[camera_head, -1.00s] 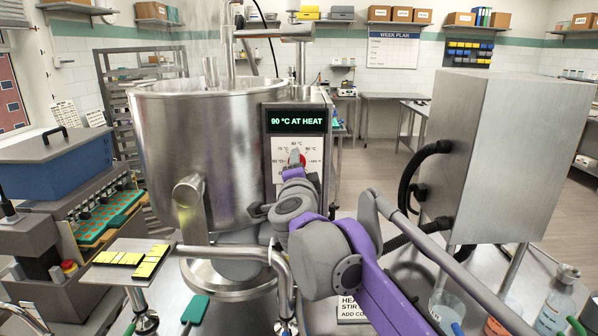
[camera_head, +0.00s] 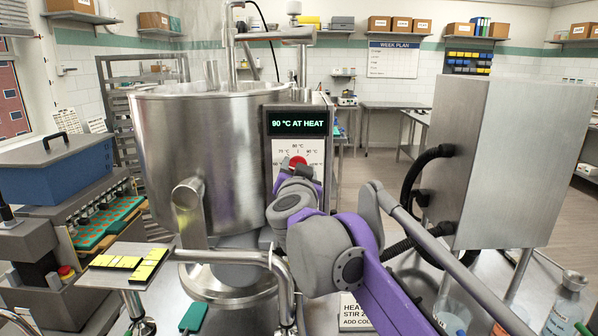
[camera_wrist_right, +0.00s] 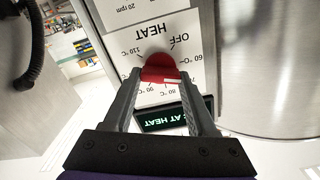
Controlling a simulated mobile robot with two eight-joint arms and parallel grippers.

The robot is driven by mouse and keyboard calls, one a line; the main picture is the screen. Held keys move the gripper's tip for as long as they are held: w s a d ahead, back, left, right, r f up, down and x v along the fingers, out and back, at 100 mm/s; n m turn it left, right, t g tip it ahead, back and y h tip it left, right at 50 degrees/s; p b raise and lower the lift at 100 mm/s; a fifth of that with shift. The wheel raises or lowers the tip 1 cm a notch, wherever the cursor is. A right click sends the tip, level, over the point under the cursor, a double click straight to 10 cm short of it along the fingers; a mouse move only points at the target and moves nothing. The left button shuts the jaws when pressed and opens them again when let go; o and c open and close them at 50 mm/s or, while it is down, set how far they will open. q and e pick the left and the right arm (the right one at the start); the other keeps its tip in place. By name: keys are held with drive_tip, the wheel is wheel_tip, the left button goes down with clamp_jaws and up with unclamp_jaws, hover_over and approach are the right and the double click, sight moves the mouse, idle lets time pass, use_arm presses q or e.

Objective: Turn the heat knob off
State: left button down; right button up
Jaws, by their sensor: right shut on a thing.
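The red heat knob (camera_head: 298,160) sits on the white dial plate of the kettle's control column. In the right wrist view the heat knob (camera_wrist_right: 160,66) shows upside down below the word HEAT, among marks from OFF to 110 °C. A pale line on it lies towards the lower right; its exact setting is hard to read. My right gripper (camera_wrist_right: 161,82) is shut on the knob, one finger at each side; in the head view its wrist hides the lower dial. The display (camera_head: 298,123) above reads 90 °C AT HEAT. My left gripper is not in view.
The large steel kettle (camera_head: 200,140) stands left of the dial, with a bent pipe in front. A steel cabinet (camera_head: 500,160) with black hoses stands at the right. A small tray (camera_head: 110,277) with yellow and black pieces is at the lower left.

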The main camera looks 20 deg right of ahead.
drive_tip(key=n, duration=0.4)
drive_tip(key=n+b, duration=0.1)
drive_tip(key=n, duration=0.7)
drive_tip(key=shift+a+f+n+b, duration=0.1)
drive_tip(key=shift+a+n+b, duration=0.2)
drive_tip(key=shift+n+b, duration=0.1)
idle(0.3)
drive_tip(key=o, duration=1.4)
drive_tip(key=shift+c, duration=0.2)
drive_tip(key=v, duration=1)
drive_tip(key=shift+s+b, duration=0.35)
drive_tip(key=shift+b, duration=0.05)
drive_tip(key=shift+a, duration=0.1)
